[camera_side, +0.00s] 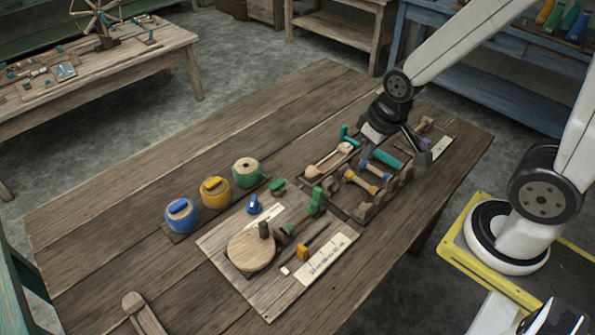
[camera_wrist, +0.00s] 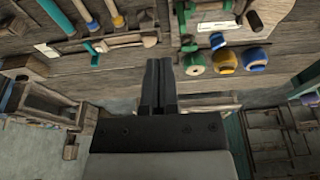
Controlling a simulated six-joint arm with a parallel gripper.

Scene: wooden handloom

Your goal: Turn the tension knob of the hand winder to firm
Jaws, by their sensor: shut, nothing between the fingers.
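The hand winder is a wooden board (camera_side: 318,238) with a round wooden disc (camera_side: 250,252) and a dark upright handle peg. A blue knob (camera_side: 254,204), seemingly the tension knob, stands at the board's upper edge beside a pale marked strip (camera_side: 266,219). The knob also shows in the wrist view (camera_wrist: 217,40), near a white strip. Its setting is too small to read. My gripper (camera_side: 424,157) is over the far right part of the table, well apart from the winder. In the wrist view its dark fingers (camera_wrist: 160,65) are together and empty.
Blue (camera_side: 181,215), yellow (camera_side: 215,192) and green (camera_side: 246,172) spools stand in a row left of the winder. A rack with bobbins (camera_side: 362,181) and tools lies between the winder and my gripper. The table's left part (camera_side: 110,215) is largely clear.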

